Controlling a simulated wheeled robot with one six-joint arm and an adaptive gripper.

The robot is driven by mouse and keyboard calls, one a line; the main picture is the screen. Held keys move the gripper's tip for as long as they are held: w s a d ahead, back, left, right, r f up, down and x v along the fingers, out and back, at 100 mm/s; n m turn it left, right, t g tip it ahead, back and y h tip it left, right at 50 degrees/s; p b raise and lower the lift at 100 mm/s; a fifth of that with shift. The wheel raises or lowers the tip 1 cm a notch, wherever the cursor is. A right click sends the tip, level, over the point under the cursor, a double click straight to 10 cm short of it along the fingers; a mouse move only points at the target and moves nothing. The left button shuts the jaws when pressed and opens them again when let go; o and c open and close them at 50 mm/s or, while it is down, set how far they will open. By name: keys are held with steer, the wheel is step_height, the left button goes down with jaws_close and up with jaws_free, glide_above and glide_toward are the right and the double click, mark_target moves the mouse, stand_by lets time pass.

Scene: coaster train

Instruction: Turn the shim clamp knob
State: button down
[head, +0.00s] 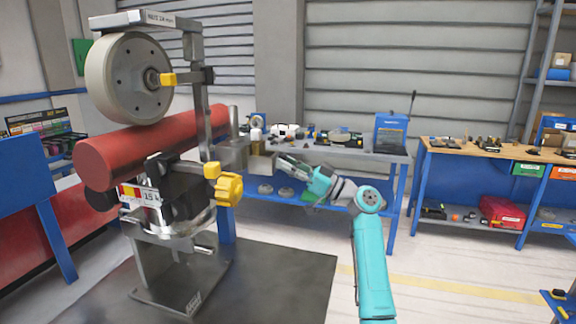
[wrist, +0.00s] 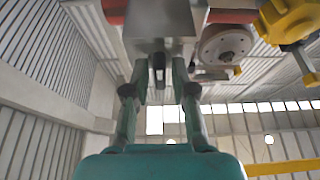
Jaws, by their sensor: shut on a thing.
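A yellow lobed knob (head: 225,188) sticks out from the right side of the clamp assembly below the red roller. It also shows at the upper right of the wrist view (wrist: 288,20). My gripper (head: 283,165) is to the right of this knob and a little higher, apart from it.
A red roller (head: 150,150) and a pale wheel (head: 128,80) are on the metal stand, with a smaller yellow knob (head: 168,79) by the wheel. A blue-framed workbench (head: 385,153) with tools stands behind my arm. A wooden-topped bench (head: 480,150) is at right. Floor between is open.

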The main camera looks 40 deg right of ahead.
stand_by(0.5)
steer(key=c, duration=1.2)
jaws_free()
steer(key=v, duration=1.2)
steer(key=shift+w+d, duration=0.1)
